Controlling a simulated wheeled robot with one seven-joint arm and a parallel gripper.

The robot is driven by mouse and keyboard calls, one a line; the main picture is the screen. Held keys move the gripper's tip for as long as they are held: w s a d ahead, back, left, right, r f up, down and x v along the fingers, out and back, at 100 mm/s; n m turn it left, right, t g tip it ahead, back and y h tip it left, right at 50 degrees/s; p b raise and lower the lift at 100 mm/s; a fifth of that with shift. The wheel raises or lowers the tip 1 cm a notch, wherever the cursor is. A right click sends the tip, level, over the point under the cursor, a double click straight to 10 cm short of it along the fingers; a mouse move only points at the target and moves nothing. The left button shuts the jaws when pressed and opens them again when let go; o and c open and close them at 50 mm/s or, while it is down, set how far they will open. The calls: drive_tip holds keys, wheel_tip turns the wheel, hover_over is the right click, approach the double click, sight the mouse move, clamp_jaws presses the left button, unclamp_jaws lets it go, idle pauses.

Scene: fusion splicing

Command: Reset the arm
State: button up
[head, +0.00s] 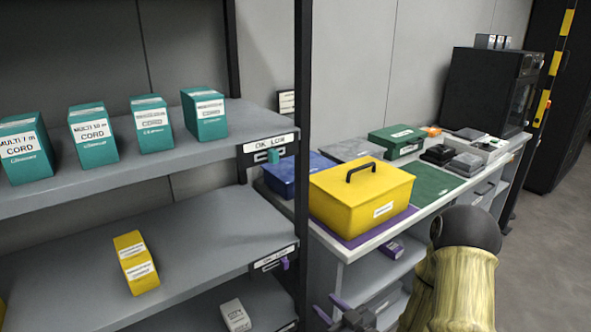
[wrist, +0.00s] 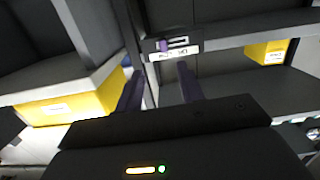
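My gripper (head: 332,308) shows at the bottom of the head view, beside the shelf rack's front post and in front of the workbench. Its two dark purple fingers are apart, and I see nothing held between them in the wrist view (wrist: 160,85). The shelf label behind the fingers looks upside down there. Part of my arm covers the bench's lower right side in the head view.
The shelf rack (head: 200,235) at left holds several teal cord boxes and a yellow box (head: 136,263). The workbench (head: 345,248) bears a yellow case (head: 345,205), a green case (head: 397,140) and small devices. Open floor (head: 545,250) lies at right.

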drive_tip(key=s+d+m+g+h, duration=0.2)
drive_tip(key=s+d+g+h, duration=0.1)
drive_tip(key=d+g+h, duration=0.4)
drive_tip(key=s+a+r+m+g+h, duration=0.15)
drive_tip(key=s+r+m+g, duration=0.35)
drive_tip(key=s, duration=0.7)
wheel_tip(320, 180, up, 19)
drive_tip(key=p, duration=1.8)
drive_tip(key=shift+w+d+r+t+h+p, duration=0.2)
drive_tip(key=shift+t+h+p, duration=0.1)
drive_tip(key=shift+h, duration=0.15)
drive_tip(key=shift+w+a, duration=0.1)
